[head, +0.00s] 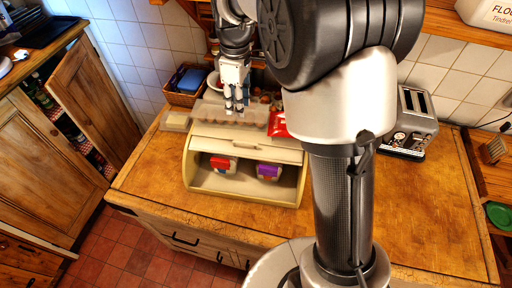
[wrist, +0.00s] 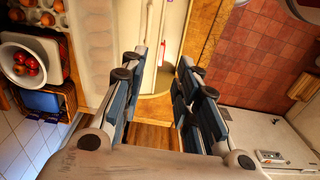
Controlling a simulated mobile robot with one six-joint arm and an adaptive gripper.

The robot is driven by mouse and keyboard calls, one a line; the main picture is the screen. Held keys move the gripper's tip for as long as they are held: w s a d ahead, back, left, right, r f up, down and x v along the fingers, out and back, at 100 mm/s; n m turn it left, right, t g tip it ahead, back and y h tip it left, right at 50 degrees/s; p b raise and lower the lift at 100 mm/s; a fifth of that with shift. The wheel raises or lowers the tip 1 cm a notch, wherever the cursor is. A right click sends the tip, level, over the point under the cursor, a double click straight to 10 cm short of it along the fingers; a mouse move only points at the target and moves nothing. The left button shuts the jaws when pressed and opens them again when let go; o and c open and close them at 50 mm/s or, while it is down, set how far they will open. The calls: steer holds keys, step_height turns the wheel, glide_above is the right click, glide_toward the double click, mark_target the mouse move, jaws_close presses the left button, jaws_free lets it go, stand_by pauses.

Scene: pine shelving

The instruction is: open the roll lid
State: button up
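The cream bread box (head: 300,185) stands on the wooden counter. Its roll lid (head: 245,147) is raised at least partly; a handle strip shows along its front. The open front shows a red and blue package (head: 222,164) and a purple package (head: 268,172) inside. My gripper (head: 237,108) hangs above the back left part of the box, fingers pointing down. In the wrist view my gripper (wrist: 162,82) has its fingers apart with nothing held between them. The box (wrist: 152,108) shows below and between the fingers. Contact with the lid cannot be told.
An egg tray (head: 230,114) and a red bag (head: 278,124) are behind the box. A basket (head: 184,97) with a blue item stands back left. A toaster (head: 412,125) is at right. A bowl of red fruit (wrist: 25,63) shows in the wrist view. The counter before the box is clear.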

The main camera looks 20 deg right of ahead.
step_height(320, 180, down, 2)
steer(key=w+n+p, duration=0.1)
steer(key=w, duration=0.1)
glide_above(241, 152)
step_height(241, 152, down, 17)
steer(key=shift+r+b, duration=0.1)
steer(key=shift+b, duration=0.35)
steer(key=w, duration=0.1)
steer(key=w+d, duration=0.2)
steer(key=w, duration=0.1)
steer(key=shift+r, duration=0.25)
steer(key=s, duration=0.1)
steer(key=s+a, duration=0.2)
steer(key=shift+s+r, duration=0.15)
steer(key=shift+s, duration=0.25)
step_height(241, 152, up, 17)
steer(key=s+f+m+t+b, duration=0.1)
steer(key=s+m+b, duration=0.4)
steer(key=s, duration=0.7)
steer(key=s+a+f+m+t+b, duration=0.1)
steer(key=s+m+b, duration=0.3)
steer(key=s+b, duration=0.4)
steer(key=shift+s+f+m+t, duration=0.4)
steer(key=shift+s+t, duration=0.5)
steer(key=shift+s, duration=1.2)
steer(key=shift+a, duration=0.1)
